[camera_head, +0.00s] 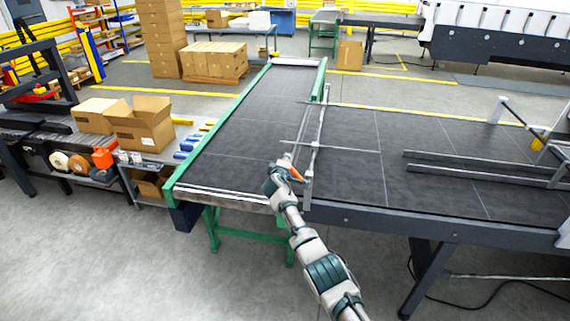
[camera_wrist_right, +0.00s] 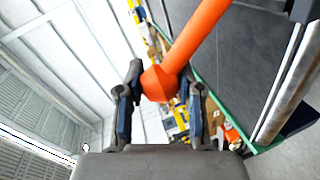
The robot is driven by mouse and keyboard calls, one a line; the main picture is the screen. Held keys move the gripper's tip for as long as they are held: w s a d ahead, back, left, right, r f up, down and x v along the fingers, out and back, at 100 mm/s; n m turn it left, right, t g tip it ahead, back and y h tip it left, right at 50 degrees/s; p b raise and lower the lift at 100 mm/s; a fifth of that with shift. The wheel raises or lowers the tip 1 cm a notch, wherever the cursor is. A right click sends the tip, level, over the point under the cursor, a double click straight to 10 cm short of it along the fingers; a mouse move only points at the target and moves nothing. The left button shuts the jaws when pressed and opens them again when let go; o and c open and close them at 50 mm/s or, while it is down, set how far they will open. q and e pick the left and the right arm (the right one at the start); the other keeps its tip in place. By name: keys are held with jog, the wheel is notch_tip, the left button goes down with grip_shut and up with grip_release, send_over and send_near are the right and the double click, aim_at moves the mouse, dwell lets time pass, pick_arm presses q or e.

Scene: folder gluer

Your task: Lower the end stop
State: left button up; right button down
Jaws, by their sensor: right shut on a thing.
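The end stop (camera_head: 312,150) is a grey metal frame with thin rods, standing across the junction of the two conveyor belts. Its orange handle (camera_head: 296,174) shows just right of my right gripper (camera_head: 286,168) in the head view. In the right wrist view the orange handle (camera_wrist_right: 195,38) runs up and to the right, with its rounded end between the fingers of my right gripper (camera_wrist_right: 160,86). The fingers are shut on that end. My fingers partly hide the handle in the head view. My left gripper is not in view.
A green-edged conveyor (camera_head: 245,125) lies left of the end stop, and a wider dark belt (camera_head: 400,150) lies right. Two long metal rails (camera_head: 480,172) lie over the right belt. An open cardboard box (camera_head: 145,125) stands on a side table at left.

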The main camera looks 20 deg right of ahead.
jog(key=shift+s+f, duration=0.1)
jog(key=shift+f, duration=0.5)
jog(key=c, duration=0.7)
grip_release()
jog(key=shift+r, duration=0.1)
jog(key=shift+r, duration=0.1)
jog(key=shift+s+a+r, duration=0.25)
jog(key=shift+s+a, duration=0.05)
jog(key=v, duration=1)
jog(key=shift+s+a, duration=0.15)
jog(key=shift+s, duration=0.15)
jog(key=shift+f, duration=0.1)
